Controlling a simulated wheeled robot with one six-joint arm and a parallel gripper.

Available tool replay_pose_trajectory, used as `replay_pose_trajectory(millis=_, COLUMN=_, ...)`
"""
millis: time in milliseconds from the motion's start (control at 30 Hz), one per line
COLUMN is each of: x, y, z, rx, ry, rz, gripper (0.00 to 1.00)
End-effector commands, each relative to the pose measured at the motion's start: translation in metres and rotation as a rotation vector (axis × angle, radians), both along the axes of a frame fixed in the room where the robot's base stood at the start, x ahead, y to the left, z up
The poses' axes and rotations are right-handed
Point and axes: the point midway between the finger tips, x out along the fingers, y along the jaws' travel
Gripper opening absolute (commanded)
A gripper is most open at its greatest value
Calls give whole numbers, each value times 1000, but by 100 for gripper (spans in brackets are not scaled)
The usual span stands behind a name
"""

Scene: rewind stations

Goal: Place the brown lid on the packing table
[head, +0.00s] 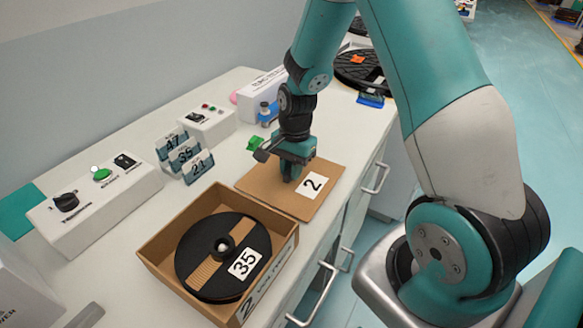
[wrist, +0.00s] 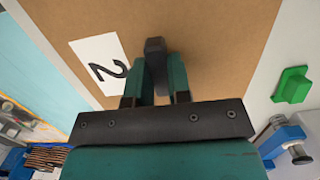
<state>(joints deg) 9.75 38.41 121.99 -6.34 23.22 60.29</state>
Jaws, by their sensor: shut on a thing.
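The brown lid (head: 262,197) is a flat square panel with a white label reading 2, lying flat at the white packing table (head: 123,255) beside an open box. I cannot tell whether it touches the surface. My gripper (head: 289,176) points down over the lid's middle, shut on a small dark knob. In the wrist view the brown lid (wrist: 215,45) fills most of the picture, and my gripper (wrist: 156,60) has its fingers closed around the dark knob on it.
An open cardboard box (head: 155,261) holding a black reel (head: 197,283) labelled 35 stands just in front of the lid. Number cards (head: 198,166), a control box (head: 95,208) and a green piece (head: 255,143) are nearby. Black reels (head: 358,68) lie at the far end.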

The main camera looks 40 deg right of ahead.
Motion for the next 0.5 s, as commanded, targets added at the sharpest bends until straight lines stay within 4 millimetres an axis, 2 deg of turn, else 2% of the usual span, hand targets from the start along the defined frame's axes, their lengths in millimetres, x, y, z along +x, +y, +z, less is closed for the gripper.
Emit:
replay_pose_trajectory(millis=300, x=1, y=0, z=-3, rx=0, ry=-2, rz=0, gripper=0)
replay_pose_trajectory(millis=333, x=1, y=0, z=-3, rx=0, ry=-2, rz=1, gripper=21)
replay_pose_trajectory(millis=400, x=1, y=0, z=-2, rx=0, ry=-2, rz=1, gripper=37)
replay_pose_trajectory(millis=433, x=1, y=0, z=-2, rx=0, ry=-2, rz=1, gripper=44)
replay_pose_trajectory(millis=500, x=1, y=0, z=-2, rx=0, ry=-2, rz=0, gripper=44)
